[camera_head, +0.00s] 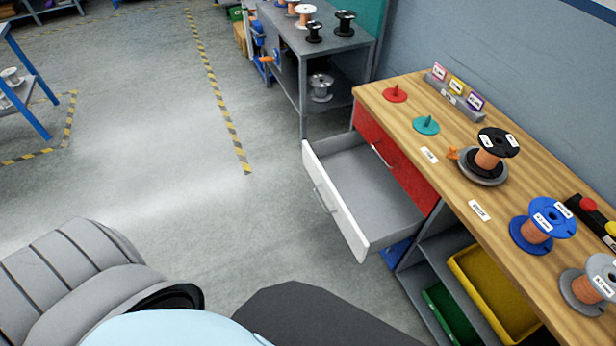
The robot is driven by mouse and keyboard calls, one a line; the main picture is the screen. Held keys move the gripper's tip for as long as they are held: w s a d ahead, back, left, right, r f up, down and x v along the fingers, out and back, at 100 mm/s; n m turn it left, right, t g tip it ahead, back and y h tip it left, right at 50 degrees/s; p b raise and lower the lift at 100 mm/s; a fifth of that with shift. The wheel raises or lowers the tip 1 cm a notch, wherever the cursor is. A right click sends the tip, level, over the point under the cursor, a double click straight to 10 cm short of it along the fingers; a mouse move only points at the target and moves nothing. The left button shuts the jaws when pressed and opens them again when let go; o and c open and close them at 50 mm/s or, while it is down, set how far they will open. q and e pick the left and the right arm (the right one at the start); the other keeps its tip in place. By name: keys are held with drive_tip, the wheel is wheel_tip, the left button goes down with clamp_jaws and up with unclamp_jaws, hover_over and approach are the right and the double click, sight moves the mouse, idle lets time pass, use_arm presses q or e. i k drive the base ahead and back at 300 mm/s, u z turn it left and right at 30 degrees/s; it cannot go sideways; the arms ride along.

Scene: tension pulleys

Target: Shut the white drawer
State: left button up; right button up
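The white drawer (336,205) stands pulled well out from the wooden workbench (388,100), below the tabletop. Its white front faces left and carries a bar handle (321,199). Its grey inside (365,183) looks empty. Neither of my grippers is in the picture. Parts of my own body fill the bottom left and bottom middle, apart from the drawer in the picture.
On the bench stand a black-flanged spool (490,150), a blue spool (540,228) and a grey spool (588,285). Yellow (490,290) and green (447,318) bins sit below. A grey metal table (330,42) stands behind. The floor left of the drawer is clear.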

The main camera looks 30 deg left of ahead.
sight(372, 212)
drive_tip(key=u, duration=0.75)
drive_tip(key=i, duration=0.9)
drive_tip(key=u, duration=0.1)
drive_tip(key=k, duration=0.3)
drive_tip(key=u, duration=0.75)
drive_tip(key=i, duration=0.6)
drive_tip(key=z, duration=1.5)
